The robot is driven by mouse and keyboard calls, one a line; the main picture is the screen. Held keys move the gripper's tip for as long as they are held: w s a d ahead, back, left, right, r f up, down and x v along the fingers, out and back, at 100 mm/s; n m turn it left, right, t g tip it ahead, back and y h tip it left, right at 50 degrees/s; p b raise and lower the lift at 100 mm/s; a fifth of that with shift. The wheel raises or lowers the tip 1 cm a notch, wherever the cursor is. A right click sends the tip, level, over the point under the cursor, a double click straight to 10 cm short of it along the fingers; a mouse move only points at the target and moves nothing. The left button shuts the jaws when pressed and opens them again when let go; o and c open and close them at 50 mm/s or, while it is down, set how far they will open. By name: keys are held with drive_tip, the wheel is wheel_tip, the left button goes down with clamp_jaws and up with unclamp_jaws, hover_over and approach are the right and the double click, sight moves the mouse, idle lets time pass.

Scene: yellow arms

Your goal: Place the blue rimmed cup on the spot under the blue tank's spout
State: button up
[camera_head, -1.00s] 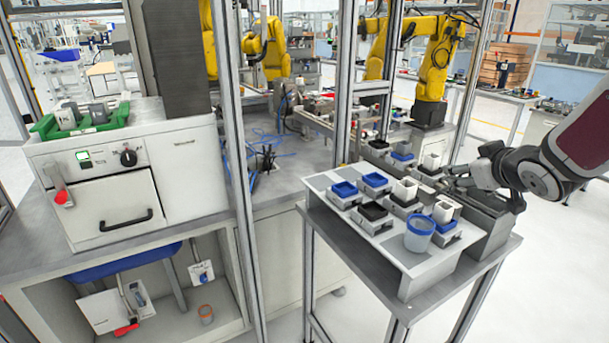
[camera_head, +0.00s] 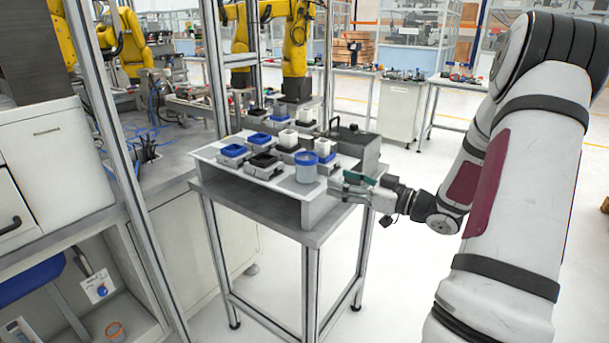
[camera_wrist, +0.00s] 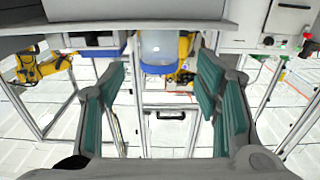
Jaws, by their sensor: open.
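The blue rimmed cup (camera_head: 306,170), translucent with a blue band at the top, stands upright on the front right of the white raised board. It also shows in the wrist view (camera_wrist: 157,50), upside down there, ahead and roughly between the fingers. My gripper (camera_head: 347,186) is open and empty, to the right of the cup and apart from it. Its green-padded fingers (camera_wrist: 160,85) are spread in the wrist view. The blue tank (camera_head: 32,284) is partly in view under the bench at lower left. The spot under its spout cannot be made out clearly.
Several blue, black and white square parts fill the board (camera_head: 205,153) behind the cup. A grey box (camera_head: 358,145) stands behind at its right. An orange-rimmed cup (camera_head: 115,330) is in the lower bench compartment.

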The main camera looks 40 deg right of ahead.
sight(316, 168)
drive_tip(key=x, duration=0.6)
drive_tip(key=shift+w, duration=0.15)
drive_tip(key=shift+r+b+x, duration=0.2)
drive_tip(key=shift+b+x, duration=0.1)
drive_tip(key=shift+x, duration=1.05)
drive_tip(key=shift+r+b+x, duration=0.15)
drive_tip(key=shift+b+x, duration=0.1)
drive_tip(key=shift+x, duration=1.1)
drive_tip(key=c, duration=1)
